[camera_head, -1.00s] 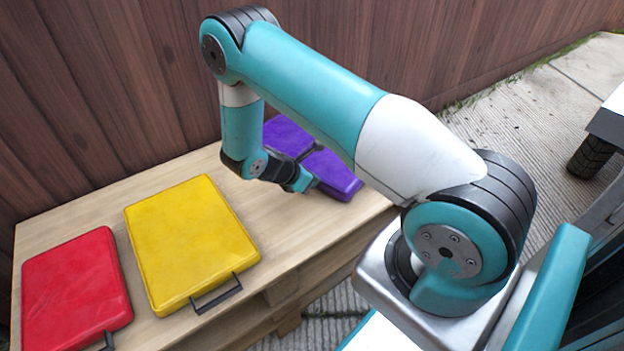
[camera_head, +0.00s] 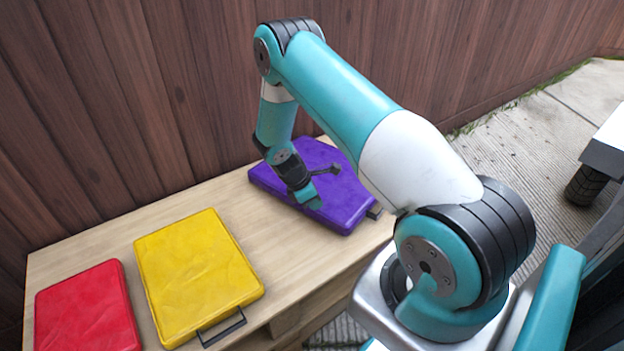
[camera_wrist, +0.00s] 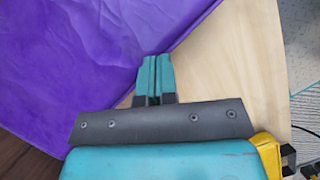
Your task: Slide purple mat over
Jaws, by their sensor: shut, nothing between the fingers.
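The purple mat (camera_head: 345,192) lies flat at the right end of the wooden table, with a dark handle (camera_head: 375,211) at its front right corner. In the wrist view the purple mat (camera_wrist: 75,50) fills the upper left, its edge running diagonally. My gripper (camera_head: 312,200) is shut and empty, pointing down over the mat's left front part. In the wrist view my gripper's fingertips (camera_wrist: 156,62) are together beside the mat's edge. I cannot tell whether they touch the mat.
A yellow mat (camera_head: 195,270) with a handle lies left of the purple one, and a red mat (camera_head: 85,308) at the far left. Bare wooden tabletop (camera_head: 262,225) separates yellow and purple. A wooden fence (camera_head: 130,110) stands behind the table.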

